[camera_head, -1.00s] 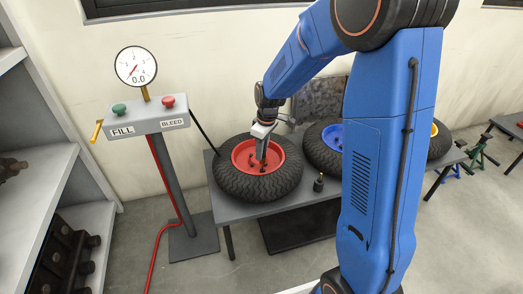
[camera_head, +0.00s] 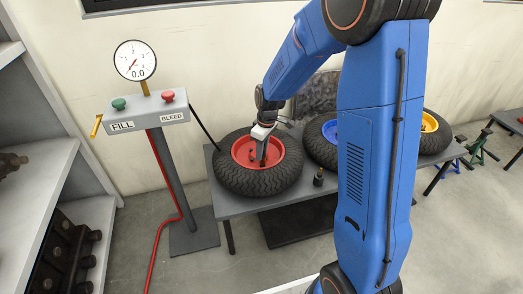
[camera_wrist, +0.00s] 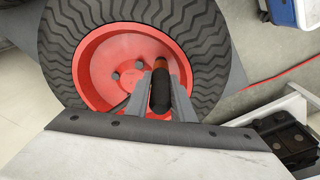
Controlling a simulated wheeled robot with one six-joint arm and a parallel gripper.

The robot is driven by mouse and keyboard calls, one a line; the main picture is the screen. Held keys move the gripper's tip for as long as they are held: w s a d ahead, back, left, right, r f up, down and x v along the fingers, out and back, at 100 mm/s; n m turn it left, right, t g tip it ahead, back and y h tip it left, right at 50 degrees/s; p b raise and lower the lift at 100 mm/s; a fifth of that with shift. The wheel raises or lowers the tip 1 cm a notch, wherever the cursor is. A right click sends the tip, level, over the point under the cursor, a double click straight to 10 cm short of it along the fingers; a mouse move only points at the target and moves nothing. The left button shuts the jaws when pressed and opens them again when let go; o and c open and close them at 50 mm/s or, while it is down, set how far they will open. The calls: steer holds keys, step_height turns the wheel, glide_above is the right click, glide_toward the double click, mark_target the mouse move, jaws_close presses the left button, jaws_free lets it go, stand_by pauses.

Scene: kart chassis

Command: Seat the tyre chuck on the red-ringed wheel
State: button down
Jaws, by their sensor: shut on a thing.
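The red-ringed wheel (camera_head: 258,183) lies flat on the grey bench, its red rim facing up; it fills the upper part of the wrist view (camera_wrist: 75,60). My gripper (camera_head: 263,152) points down into the red rim. In the wrist view my gripper (camera_wrist: 160,80) is shut on the tyre chuck (camera_wrist: 160,97), a black cylinder with an orange-brown end. That end overlaps the right part of the red rim. The valve is not clearly visible, and I cannot tell whether the chuck touches it. The gauge (camera_head: 135,60) reads 0.0.
The bench (camera_head: 240,208) also holds a blue-rimmed wheel (camera_head: 322,152), a yellow-rimmed wheel (camera_head: 436,140) and a small black object (camera_head: 318,177). The inflator stand (camera_head: 177,180) with FILL and BLEED buttons stands left. A shelf (camera_head: 40,185) is at far left. Floor in front is open.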

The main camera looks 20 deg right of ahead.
steer(key=shift+f, duration=0.1)
stand_by(0.3)
steer(key=shift+f, duration=0.45)
steer(key=c, duration=1.5)
jaws_free()
steer(key=shift+o, duration=0.2)
steer(key=shift+r, duration=0.15)
step_height(320, 180, up, 17)
steer(key=s+d, duration=0.1)
steer(key=shift+s+d, duration=0.2)
steer(key=shift+d, duration=0.05)
